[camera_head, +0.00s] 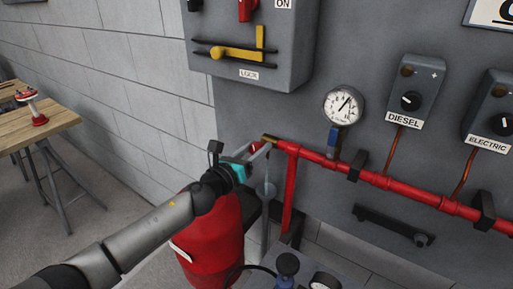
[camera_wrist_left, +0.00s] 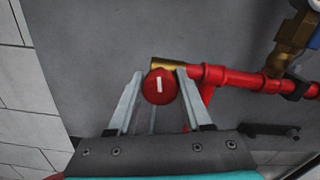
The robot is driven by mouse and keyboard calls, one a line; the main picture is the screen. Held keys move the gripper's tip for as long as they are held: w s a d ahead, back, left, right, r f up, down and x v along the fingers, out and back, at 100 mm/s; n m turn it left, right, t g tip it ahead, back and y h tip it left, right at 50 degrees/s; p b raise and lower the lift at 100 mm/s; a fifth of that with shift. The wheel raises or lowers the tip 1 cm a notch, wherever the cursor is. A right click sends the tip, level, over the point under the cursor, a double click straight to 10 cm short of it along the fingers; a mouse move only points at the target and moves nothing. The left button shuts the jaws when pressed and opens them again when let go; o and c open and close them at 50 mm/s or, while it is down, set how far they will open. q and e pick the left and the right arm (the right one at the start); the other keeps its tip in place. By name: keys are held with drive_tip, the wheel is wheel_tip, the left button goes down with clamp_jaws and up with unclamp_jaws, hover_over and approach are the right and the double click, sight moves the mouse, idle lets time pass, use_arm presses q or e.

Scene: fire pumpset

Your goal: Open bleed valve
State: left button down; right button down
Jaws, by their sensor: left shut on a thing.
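The bleed valve's round red knob (camera_wrist_left: 158,86) has a short white mark, which stands nearly upright in the left wrist view. It sits at the brass end piece (camera_wrist_left: 166,64) of the red pipe (camera_head: 330,161). My left gripper (camera_head: 262,150) reaches the pipe's left end in the head view. Its two fingers lie on either side of the knob and are shut on it. In the head view the fingers partly hide the knob (camera_head: 255,146). My right gripper is in neither view.
A pressure gauge (camera_head: 343,104) with a blue-handled valve (camera_head: 333,137) stands above the pipe. A grey box with a yellow lever (camera_head: 226,52) hangs above my gripper. A red cylinder (camera_head: 212,240) stands below my arm. A wooden table (camera_head: 58,118) is at the far left.

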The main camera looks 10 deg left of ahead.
use_arm(q)
drive_tip(key=n, duration=0.3)
drive_tip(key=shift+a+n+p, duration=0.1)
drive_tip(key=shift+n+p, duration=0.2)
drive_tip(key=shift+n, duration=0.1)
drive_tip(key=n, duration=0.3)
drive_tip(key=shift+n+p, duration=0.3)
drive_tip(key=shift+p, duration=0.05)
drive_tip(key=n+p, duration=0.1)
drive_tip(key=n, duration=0.5)
drive_tip(key=shift+f+p, duration=0.15)
drive_tip(key=shift+p, duration=0.25)
drive_tip(key=n+p, duration=0.1)
drive_tip(key=n, duration=0.3)
drive_tip(key=shift+a, duration=0.1)
drive_tip(key=n+p, duration=0.1)
drive_tip(key=n, duration=0.2)
drive_tip(key=shift+f+n, duration=0.1)
drive_tip(key=shift+n, duration=0.2)
drive_tip(key=n+p, duration=0.1)
drive_tip(key=n, duration=0.2)
drive_tip(key=shift+f+n+p, duration=0.15)
drive_tip(key=shift+n+p, duration=0.3)
drive_tip(key=shift+n, duration=1.35)
